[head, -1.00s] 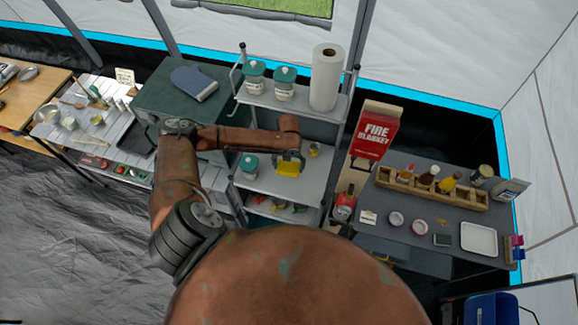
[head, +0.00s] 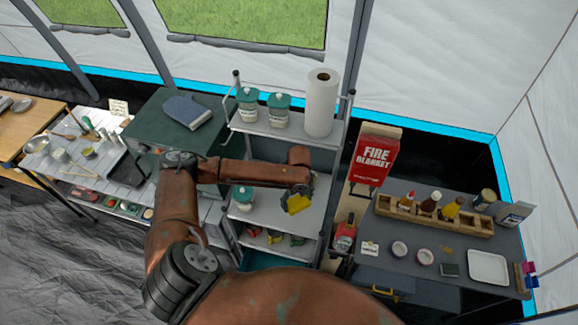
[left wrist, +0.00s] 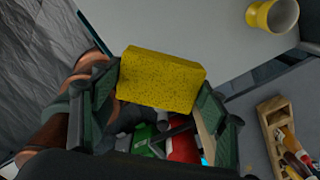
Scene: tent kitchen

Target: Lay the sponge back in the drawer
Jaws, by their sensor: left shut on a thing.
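My left gripper (head: 300,192) is shut on the yellow sponge (head: 298,204), in front of the metal shelf rack. In the left wrist view the sponge (left wrist: 160,80) sits between the two green-padded fingers of the gripper (left wrist: 158,95), clear of the pale shelf top. A dark drawer front (head: 400,285) with a yellow handle shows under the right counter, partly hidden by my body; I cannot tell if it is open. Several coloured items lie in an open tray or drawer (head: 108,201) under the left worktop. My right gripper is out of view.
The rack's middle shelf (head: 266,213) holds a green-lidded jar (head: 243,198). A yellow cup (left wrist: 270,15) stands on the shelf in the left wrist view. A fire extinguisher (head: 344,238) and the right counter (head: 432,245) with a wooden sauce rack (head: 425,213) are to the right.

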